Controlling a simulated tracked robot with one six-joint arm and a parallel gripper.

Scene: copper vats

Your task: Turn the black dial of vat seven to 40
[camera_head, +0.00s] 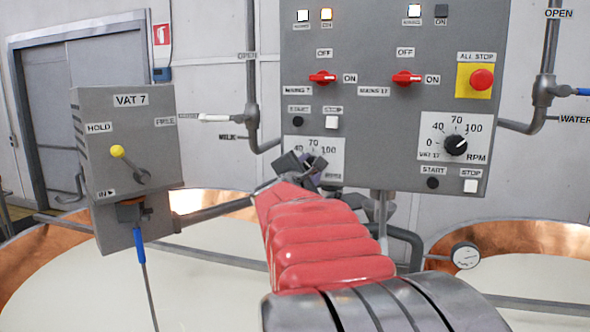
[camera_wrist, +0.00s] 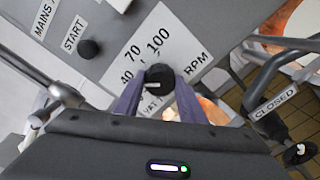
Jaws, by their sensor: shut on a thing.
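The black dial of vat seven (camera_wrist: 161,74) sits on a white scale plate (camera_wrist: 172,42) marked 40, 70 and 100; it is on the left half of the grey panel. My gripper (camera_wrist: 157,88) is shut on the dial, one purple finger on each side. A short white mark on the dial points left in the wrist view, roughly toward the 40 side; the exact reading is unclear. The 0 is hidden by a finger. In the head view my gripper (camera_head: 302,164) covers most of this dial, and the plate (camera_head: 334,148) shows 40, 70 and 100.
A similar vat 17 dial (camera_head: 456,145) is to the right, below a red all-stop button (camera_head: 481,79). A black start button (camera_head: 298,122) and white stop button (camera_head: 331,122) are just above my gripper. A VAT 7 lever box (camera_head: 130,110) stands left. Copper vats lie below.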

